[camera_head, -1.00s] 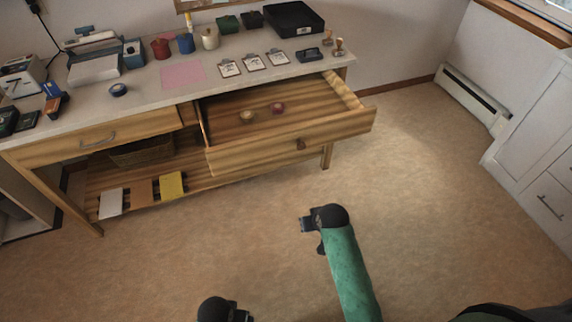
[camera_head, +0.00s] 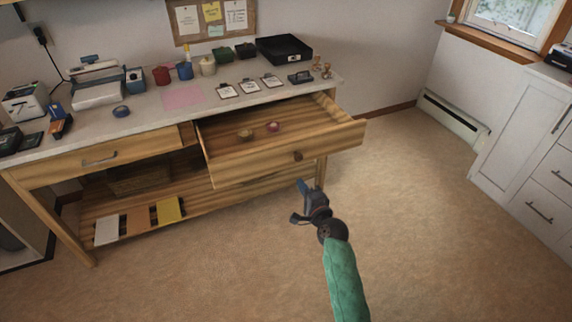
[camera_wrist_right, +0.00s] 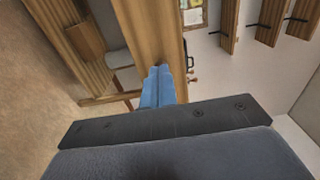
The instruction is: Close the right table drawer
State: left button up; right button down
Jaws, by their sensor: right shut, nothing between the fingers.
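The right table drawer (camera_head: 240,169) is pulled well out of the wooden table (camera_head: 150,116), so its inside shows. Its front has a small round knob (camera_head: 297,155). Inside lie a tan round item (camera_head: 246,135) and a pink round item (camera_head: 273,127). My right gripper (camera_head: 301,185) is in front of the drawer, just below the knob in the picture. Its blue fingers (camera_wrist_right: 160,84) are shut and empty in the right wrist view, with wood behind them. I cannot tell whether they touch the drawer. My left gripper is out of view.
The left drawer (camera_head: 70,162) is shut. A lower shelf (camera_head: 198,204) holds flat coloured items and a basket (camera_head: 138,180). The tabletop carries clipboards, cups and a black tray (camera_head: 284,48). White cabinets (camera_head: 522,165) stand at right. The floor before the table is clear.

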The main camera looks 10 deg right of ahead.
jog(key=p, duration=0.1)
send_near(281, 154)
jog(key=x, duration=0.5)
jog(key=shift+w, duration=0.2)
jog(key=shift+w+a+f, duration=0.1)
jog(key=shift+w+a, duration=0.15)
jog(key=shift+w, duration=0.45)
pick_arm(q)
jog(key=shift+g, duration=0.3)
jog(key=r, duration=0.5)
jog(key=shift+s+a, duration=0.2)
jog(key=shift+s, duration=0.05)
